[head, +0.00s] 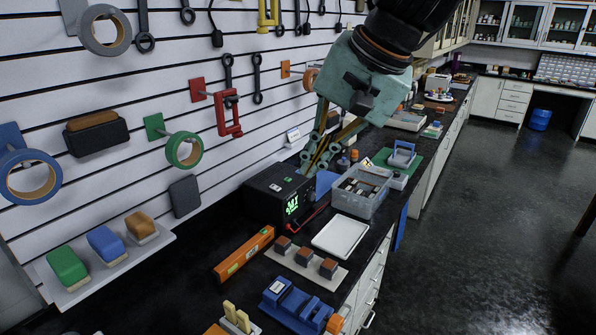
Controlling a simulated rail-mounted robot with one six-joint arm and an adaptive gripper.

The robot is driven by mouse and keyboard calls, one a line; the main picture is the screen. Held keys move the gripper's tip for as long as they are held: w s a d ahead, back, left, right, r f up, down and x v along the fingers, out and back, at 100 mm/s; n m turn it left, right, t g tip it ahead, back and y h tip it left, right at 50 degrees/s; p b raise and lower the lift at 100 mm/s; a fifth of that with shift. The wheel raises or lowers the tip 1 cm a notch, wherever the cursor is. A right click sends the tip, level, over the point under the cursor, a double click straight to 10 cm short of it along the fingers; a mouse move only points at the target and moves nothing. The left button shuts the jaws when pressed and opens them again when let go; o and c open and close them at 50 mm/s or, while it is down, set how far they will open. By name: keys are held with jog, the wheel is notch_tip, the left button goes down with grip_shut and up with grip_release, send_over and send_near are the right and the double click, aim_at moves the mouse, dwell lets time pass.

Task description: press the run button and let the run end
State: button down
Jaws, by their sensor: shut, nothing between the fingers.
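A black box-shaped machine (262,197) stands on the dark counter against the slatted wall. Its front has a lit green display (292,204), too small to read with certainty. A small pale button-like square (275,187) is on its top. My gripper (310,170) points down over the machine's back right part, with its fingers shut and nothing held. I cannot tell whether the fingertips touch the machine. They may hide part of its top, and I cannot tell which mark is the run button.
A grey bin (362,207) with small parts and a white tray (341,251) stand right of the machine. In front are an orange level (243,254), a board with three dark blocks (286,260) and a blue vise-like tool (290,300). Tools hang on the wall behind.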

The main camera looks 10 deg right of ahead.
jog(key=w+f+m+t+y+p, duration=0.2)
jog(key=w+m+p, duration=0.45)
jog(key=w, duration=2.55)
jog(key=w+d+f+m+p, duration=0.2)
jog(key=w+d+f+m, duration=0.2)
jog(key=w+f, duration=0.5)
jog(key=w+d+f+m+t+h+p, duration=0.1)
jog(key=w+f+m, duration=0.5)
jog(key=w, duration=0.8)
jog(key=shift+w+d+f+t+p, duration=0.3)
jog(key=shift+d+f+p, duration=0.35)
jog(key=shift+d+f, duration=0.85)
jog(key=shift+a+f, duration=0.1)
jog(key=shift+f, duration=0.05)
jog(key=shift+f+b, duration=2.05)
jog(key=shift+f, duration=0.9)
jog(key=shift+f+b, duration=1.3)
jog(key=shift+b, duration=0.05)
jog(key=shift+f+b, duration=0.45)
jog(key=shift+b, duration=0.25)
